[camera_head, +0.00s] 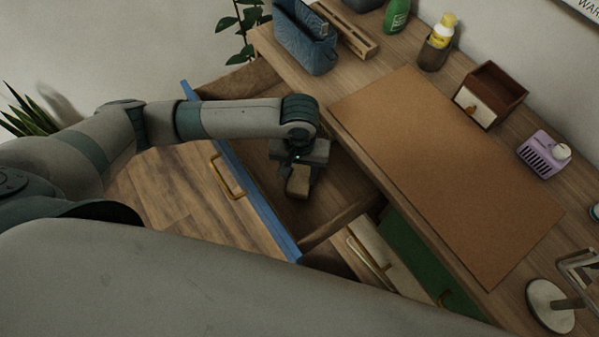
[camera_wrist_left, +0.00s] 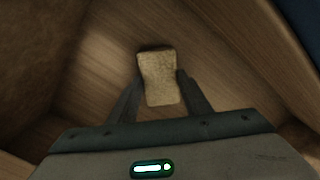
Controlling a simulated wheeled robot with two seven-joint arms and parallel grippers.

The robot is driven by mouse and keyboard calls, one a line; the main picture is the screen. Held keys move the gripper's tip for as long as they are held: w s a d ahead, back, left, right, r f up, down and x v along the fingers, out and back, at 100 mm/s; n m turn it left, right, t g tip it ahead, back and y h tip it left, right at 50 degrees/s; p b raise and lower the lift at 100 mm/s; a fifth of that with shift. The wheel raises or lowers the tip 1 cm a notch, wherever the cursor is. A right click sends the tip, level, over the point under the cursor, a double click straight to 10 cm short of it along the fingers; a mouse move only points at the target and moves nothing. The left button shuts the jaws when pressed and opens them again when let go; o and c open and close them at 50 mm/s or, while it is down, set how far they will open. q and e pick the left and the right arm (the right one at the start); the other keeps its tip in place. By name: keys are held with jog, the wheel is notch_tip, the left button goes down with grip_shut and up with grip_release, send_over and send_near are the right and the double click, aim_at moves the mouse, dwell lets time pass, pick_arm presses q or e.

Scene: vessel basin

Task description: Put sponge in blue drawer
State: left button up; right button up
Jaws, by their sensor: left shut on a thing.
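The blue drawer (camera_head: 241,185) is pulled open at the left of the desk, its blue front edge and brass handle facing left. My left gripper (camera_head: 296,178) is inside the drawer's outline, pointing down, and is shut on a tan sponge (camera_head: 297,186). In the left wrist view the sponge (camera_wrist_left: 158,78) sits between the two fingers of the gripper (camera_wrist_left: 160,95), over the wooden drawer floor (camera_wrist_left: 105,60). A dark shadow lies close by the sponge; I cannot tell whether it touches the floor. My right gripper does not show.
A brown mat (camera_head: 445,175) covers much of the desk. A blue bag (camera_head: 305,38), a bottle (camera_head: 437,42), a small wooden box (camera_head: 490,94) and a purple holder (camera_head: 543,153) stand along the back. White (camera_head: 385,255) and green (camera_head: 425,255) drawer fronts are beside the open drawer.

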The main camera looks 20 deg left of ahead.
aim_at(300, 178)
pick_arm(q)
jog(key=shift+f, duration=0.3)
jog(key=o, duration=1)
jog(key=shift+r, duration=0.1)
notch_tip(300, 178, up, 12)
dwell(0.5)
